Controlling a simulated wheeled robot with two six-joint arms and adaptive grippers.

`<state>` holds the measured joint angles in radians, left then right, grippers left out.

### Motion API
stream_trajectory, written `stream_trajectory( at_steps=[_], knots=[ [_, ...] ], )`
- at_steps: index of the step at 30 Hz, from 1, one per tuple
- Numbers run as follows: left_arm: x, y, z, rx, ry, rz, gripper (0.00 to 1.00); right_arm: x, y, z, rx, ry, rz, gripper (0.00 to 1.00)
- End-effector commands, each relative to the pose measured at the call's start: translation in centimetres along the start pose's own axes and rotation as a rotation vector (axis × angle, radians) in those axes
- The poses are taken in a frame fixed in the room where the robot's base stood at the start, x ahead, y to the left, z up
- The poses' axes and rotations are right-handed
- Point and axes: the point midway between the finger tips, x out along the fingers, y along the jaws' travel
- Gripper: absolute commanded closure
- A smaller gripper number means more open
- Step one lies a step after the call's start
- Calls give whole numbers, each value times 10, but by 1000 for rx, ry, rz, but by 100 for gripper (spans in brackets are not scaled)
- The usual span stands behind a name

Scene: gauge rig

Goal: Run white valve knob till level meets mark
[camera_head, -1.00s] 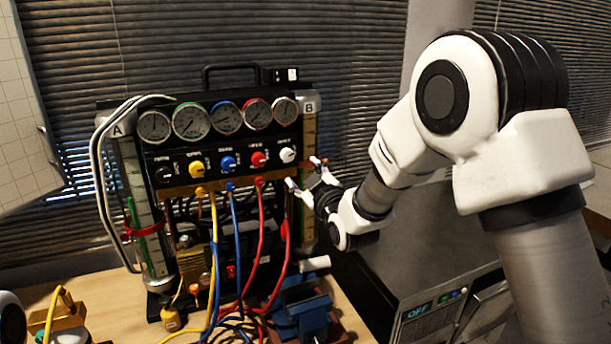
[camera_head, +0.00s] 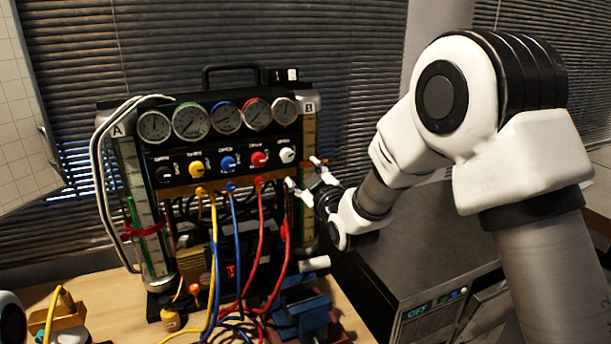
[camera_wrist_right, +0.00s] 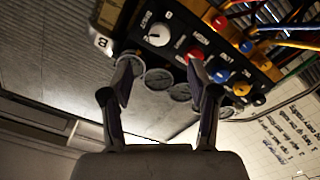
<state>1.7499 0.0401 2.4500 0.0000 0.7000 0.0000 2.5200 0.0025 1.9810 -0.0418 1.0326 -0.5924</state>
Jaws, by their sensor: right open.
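The white valve knob (camera_head: 287,155) is at the right end of the row of knobs on the gauge panel (camera_head: 222,172). In the right wrist view the white knob (camera_wrist_right: 158,36) shows beyond and between the fingertips. My right gripper (camera_head: 303,172) is open and empty, just right of and below the knob, apart from it. Its two fingers also show in the right wrist view (camera_wrist_right: 160,72). Sight tube A (camera_head: 141,205) with a red band (camera_head: 146,230) stands left; tube B (camera_head: 309,150) stands right, partly hidden by my gripper. My left gripper is not visible.
Yellow (camera_head: 197,169), blue (camera_head: 228,163) and red (camera_head: 258,159) knobs sit left of the white one. Coloured hoses hang below. A blue vise (camera_head: 303,312) stands on the bench in front, and a grey cabinet (camera_head: 425,255) stands at right.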

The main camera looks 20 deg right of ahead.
Motion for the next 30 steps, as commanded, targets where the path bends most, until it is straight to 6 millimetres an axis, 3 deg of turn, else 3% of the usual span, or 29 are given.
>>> stream_trajectory(
  at_steps=[16, 20, 25, 27, 30],
  knots=[
    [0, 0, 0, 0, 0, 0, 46, 0, 0, 0, 13, -1, -1, 40],
    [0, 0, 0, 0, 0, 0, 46, 5, 1, 0, 219, -14, -7, 40],
    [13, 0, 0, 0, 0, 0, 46, 33, 3, -3, 600, -9, -2, 40],
    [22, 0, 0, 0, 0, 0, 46, 46, 0, 1, 635, 6, 2, 40],
    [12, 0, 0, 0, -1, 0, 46, 55, 2, -1, 632, -1, 0, 40]
  ],
)
